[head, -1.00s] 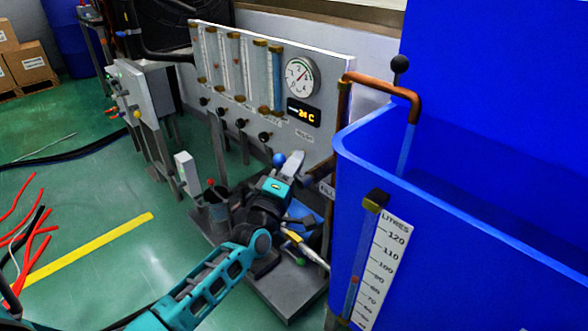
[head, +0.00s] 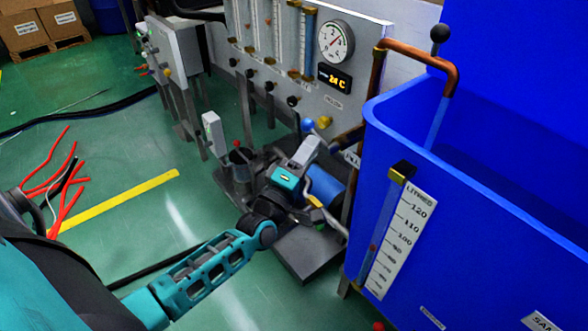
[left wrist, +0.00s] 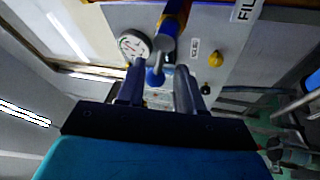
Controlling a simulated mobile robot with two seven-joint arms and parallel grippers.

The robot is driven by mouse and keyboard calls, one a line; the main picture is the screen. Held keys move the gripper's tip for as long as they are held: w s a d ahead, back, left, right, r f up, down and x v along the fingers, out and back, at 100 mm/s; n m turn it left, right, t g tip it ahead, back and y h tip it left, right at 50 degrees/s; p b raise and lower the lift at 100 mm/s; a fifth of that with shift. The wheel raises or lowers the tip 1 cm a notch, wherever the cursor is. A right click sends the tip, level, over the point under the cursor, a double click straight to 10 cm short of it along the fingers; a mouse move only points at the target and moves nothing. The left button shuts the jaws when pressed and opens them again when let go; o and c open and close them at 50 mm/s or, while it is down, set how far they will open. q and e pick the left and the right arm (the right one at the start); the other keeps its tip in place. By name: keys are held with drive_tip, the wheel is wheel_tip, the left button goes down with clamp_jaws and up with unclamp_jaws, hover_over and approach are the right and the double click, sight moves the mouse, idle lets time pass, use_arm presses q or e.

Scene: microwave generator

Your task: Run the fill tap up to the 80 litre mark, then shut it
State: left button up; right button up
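The fill tap's lever with a blue ball end (head: 308,125) sits on the copper pipe by the panel; its ball also shows in the left wrist view (left wrist: 155,77). My left gripper (head: 309,141) is just below the ball. In the left wrist view its fingers (left wrist: 159,66) are apart, with the ball showing between them and no clear contact. A bluish stream (head: 437,122) hangs from the spout into the blue tank (head: 480,230). The litre scale (head: 402,245) has a sight tube with a red mark (head: 374,248), roughly around 80 to 90; I cannot read it exactly. My right gripper is out of view.
The panel carries flow tubes, a round gauge (head: 336,40), a 24 C display (head: 335,77) and a yellow knob (head: 325,122). A pump plinth (head: 308,255) stands below my left gripper. Red cables (head: 58,185) lie on the floor at left.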

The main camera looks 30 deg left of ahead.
sight(316, 135)
use_arm(q)
drive_tip(key=v, duration=0.6)
drive_tip(key=shift+s, duration=0.25)
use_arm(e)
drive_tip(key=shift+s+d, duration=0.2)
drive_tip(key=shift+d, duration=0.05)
use_arm(q)
drive_tip(key=w+r+m+h+b, duration=0.1)
drive_tip(key=w, duration=0.3)
drive_tip(key=w+r+h+b, duration=0.1)
drive_tip(key=w, duration=0.3)
drive_tip(key=w+r+m+g+h+b, duration=0.1)
drive_tip(key=w+b, duration=0.1)
drive_tip(key=w, duration=0.2)
drive_tip(key=shift+w+r+m+h, duration=0.25)
drive_tip(key=shift+r+m+h, duration=0.05)
drive_tip(key=shift+r, duration=0.05)
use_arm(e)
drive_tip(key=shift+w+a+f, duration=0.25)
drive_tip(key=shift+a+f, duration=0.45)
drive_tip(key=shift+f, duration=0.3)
use_arm(q)
clamp_jaws()
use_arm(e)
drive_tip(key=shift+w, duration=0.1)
